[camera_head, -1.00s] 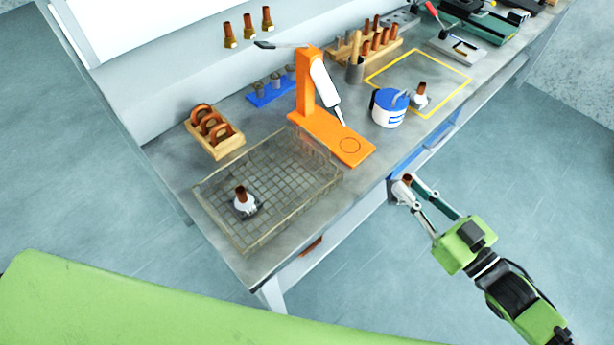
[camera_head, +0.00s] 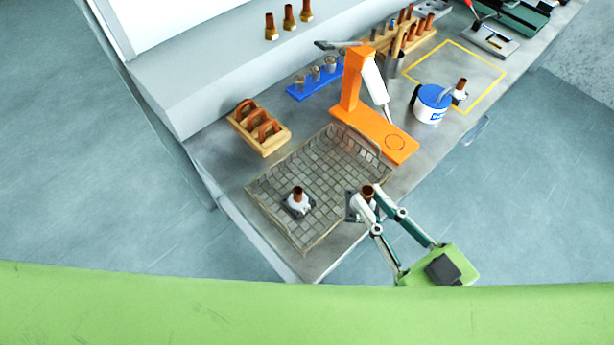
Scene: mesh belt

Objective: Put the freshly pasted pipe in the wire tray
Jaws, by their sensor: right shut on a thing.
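My right gripper (camera_head: 367,201) is shut on a copper pipe (camera_head: 368,191) with white paste on its lower part. The held pipe looks upright, at the near right edge of the wire tray (camera_head: 276,224). I cannot tell its height over the rim. A second copper pipe (camera_head: 298,193) with a white pasted base stands upright inside the tray, toward its near left part. A third pasted pipe (camera_head: 461,86) stands beside the blue-and-white paste tub (camera_head: 433,113), near the yellow outlined square (camera_head: 497,83). My left gripper is out of view.
An orange stand (camera_head: 372,131) with a white tool rises just behind the tray. A wooden rack (camera_head: 269,143) with copper rings is at back left. A blue holder (camera_head: 317,87) stands behind. The tray's middle and right floor are clear.

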